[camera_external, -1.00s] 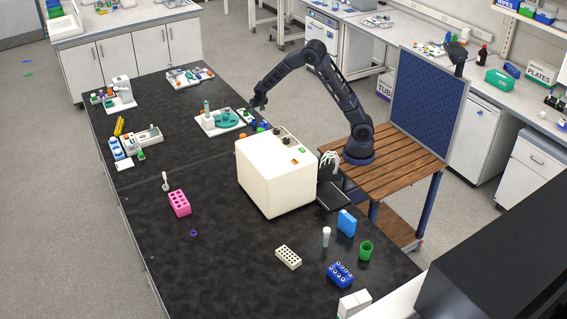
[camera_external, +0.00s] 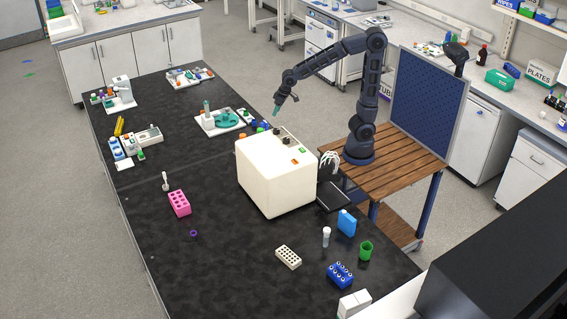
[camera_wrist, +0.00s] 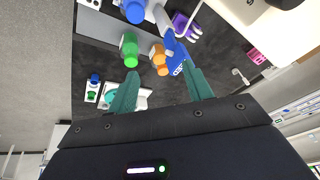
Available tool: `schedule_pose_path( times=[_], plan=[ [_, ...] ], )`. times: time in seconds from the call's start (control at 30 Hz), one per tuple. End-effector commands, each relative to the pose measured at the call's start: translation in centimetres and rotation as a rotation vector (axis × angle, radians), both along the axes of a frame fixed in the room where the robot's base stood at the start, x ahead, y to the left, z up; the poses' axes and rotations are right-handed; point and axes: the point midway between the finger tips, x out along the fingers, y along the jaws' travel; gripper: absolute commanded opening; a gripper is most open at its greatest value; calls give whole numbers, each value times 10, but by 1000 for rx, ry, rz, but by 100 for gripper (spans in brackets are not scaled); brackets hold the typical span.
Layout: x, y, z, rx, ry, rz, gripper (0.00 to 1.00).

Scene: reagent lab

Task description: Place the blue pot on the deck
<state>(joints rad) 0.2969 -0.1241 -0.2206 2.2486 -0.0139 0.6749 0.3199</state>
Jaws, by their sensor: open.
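My gripper (camera_external: 276,112) is in the air above the far right edge of the black bench, behind the cream box. In the wrist view its two teal fingers (camera_wrist: 161,72) are apart with nothing held between them. A blue round-topped pot (camera_wrist: 134,10) is at the top of the wrist view, beyond the fingertips. A green pot (camera_wrist: 130,48) and an orange pot (camera_wrist: 158,58) stand nearer. In the external view a blue item (camera_external: 262,125) shows beside the box, partly hidden by it. I cannot tell which surface is the deck.
A blue piece with white marks (camera_wrist: 178,62) and a purple item (camera_wrist: 186,25) lie near the pots. The cream box (camera_external: 275,172) stands close to my arm. A white tray with a teal disc (camera_external: 226,119) is left of my gripper. The bench middle is mostly clear.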

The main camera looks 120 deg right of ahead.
Motion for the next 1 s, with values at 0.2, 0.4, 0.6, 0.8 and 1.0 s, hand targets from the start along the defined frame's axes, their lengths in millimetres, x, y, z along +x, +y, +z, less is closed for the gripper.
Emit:
schedule_pose_path(
  times=[0.2,0.4,0.6,0.8,1.0],
  plan=[
    [-32,81,31,-13,-16,204,51],
    [-71,144,48,-39,-24,389,51],
    [-119,197,56,-77,-30,570,51],
    [-163,233,55,-119,-31,721,51],
    [-186,247,52,-144,-28,797,51]
  ],
)
